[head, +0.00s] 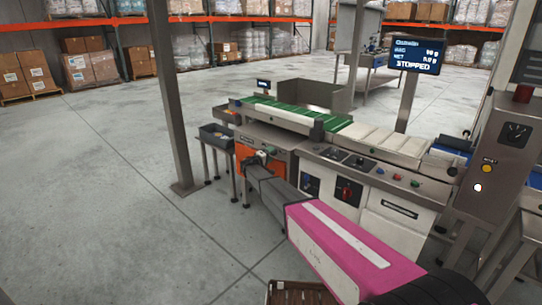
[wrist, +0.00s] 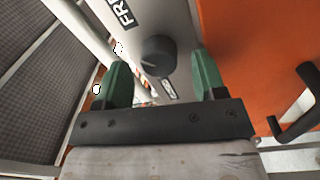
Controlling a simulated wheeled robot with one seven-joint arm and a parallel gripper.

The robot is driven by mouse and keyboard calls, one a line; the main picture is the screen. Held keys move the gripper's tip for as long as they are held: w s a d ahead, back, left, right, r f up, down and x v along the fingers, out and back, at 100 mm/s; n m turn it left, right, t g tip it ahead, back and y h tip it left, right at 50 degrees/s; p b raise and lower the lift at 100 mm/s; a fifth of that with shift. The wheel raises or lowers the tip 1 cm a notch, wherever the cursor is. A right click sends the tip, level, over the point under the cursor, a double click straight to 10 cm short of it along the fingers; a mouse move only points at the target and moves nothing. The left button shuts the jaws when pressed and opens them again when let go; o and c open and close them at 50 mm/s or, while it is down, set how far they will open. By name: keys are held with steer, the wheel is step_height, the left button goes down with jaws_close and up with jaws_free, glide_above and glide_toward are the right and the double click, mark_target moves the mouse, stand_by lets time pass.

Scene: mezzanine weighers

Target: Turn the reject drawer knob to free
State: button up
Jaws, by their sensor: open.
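The dark round knob (wrist: 158,54) sits on a pale panel (wrist: 170,22) in the wrist view. A black label starting "FRE" (wrist: 125,12) is to its upper left, and a second small label (wrist: 169,89) is below it. I cannot tell which label the knob points to. My gripper (wrist: 161,62) is open, its green fingers on either side of the knob with visible gaps, so it is not gripping it. In the head view my gripper (head: 262,157) is at the orange cabinet front (head: 278,162); the knob is hidden there.
An orange drawer front (wrist: 250,60) with a black bar handle (wrist: 297,105) is right of the knob. In the head view a dark bin (head: 216,136) on a stand is left of the cabinet.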

steer(key=v, duration=0.9)
steer(key=shift+s+a, duration=0.2)
steer(key=shift+s, duration=0.1)
steer(key=s+d+f+m+g+y, duration=0.1)
steer(key=s+d+m+g, duration=0.15)
steer(key=s+d, duration=0.55)
steer(key=s+d+f+m+g, duration=0.15)
steer(key=s+d+g, duration=0.3)
steer(key=d, duration=0.65)
steer(key=s+d+f+m+g+y, duration=0.1)
steer(key=s+d+f+g, duration=0.15)
steer(key=s+d, duration=0.55)
steer(key=s+d+m+g+y, duration=0.1)
steer(key=s+d+y, duration=0.3)
steer(key=s, duration=0.8)
steer(key=s+d+r+m+g+y, duration=0.1)
steer(key=s+d+g+y, duration=0.3)
steer(key=s, duration=0.8)
steer(key=shift+s+d+r+m+y, duration=0.2)
steer(key=shift+d+m+y, duration=0.15)
steer(key=shift+m+y, duration=0.25)
